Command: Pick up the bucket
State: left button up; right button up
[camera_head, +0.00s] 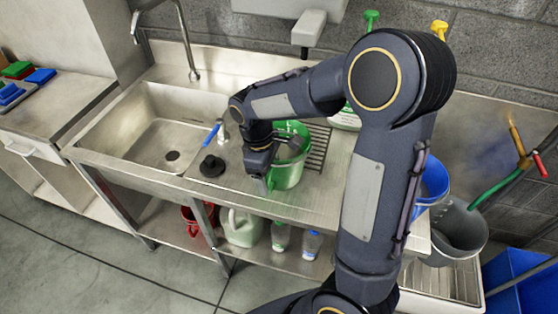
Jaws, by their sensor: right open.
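A green bucket (287,176) stands upright on the steel counter, right of the sink basin and beside a drain grate. My right gripper (276,168) is at the bucket's left side and upper rim, with its jaws open. It partly hides the bucket's near left wall. I cannot tell whether a finger touches the bucket or reaches inside the rim. My right arm comes in from the lower right and crosses the counter's right part. My left gripper is not in view.
The sink basin (150,135) is empty. A white-and-green container (345,118) stands behind my arm. Blue (434,178) and grey (460,228) buckets are at right.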

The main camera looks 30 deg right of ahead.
grip_shut()
dwell(0.5)
jog(key=shift+s+a+r, duration=0.1)
dwell(0.3)
jog(key=shift+r, duration=0.75)
jog(key=s+a+r+b, duration=0.1)
jog(key=s+a+r, duration=0.7)
jog(key=s+r, duration=0.2)
jog(key=shift+s+a+r+b, duration=0.2)
jog(key=shift+a+r+b, duration=0.15)
jog(key=shift+r, duration=0.3)
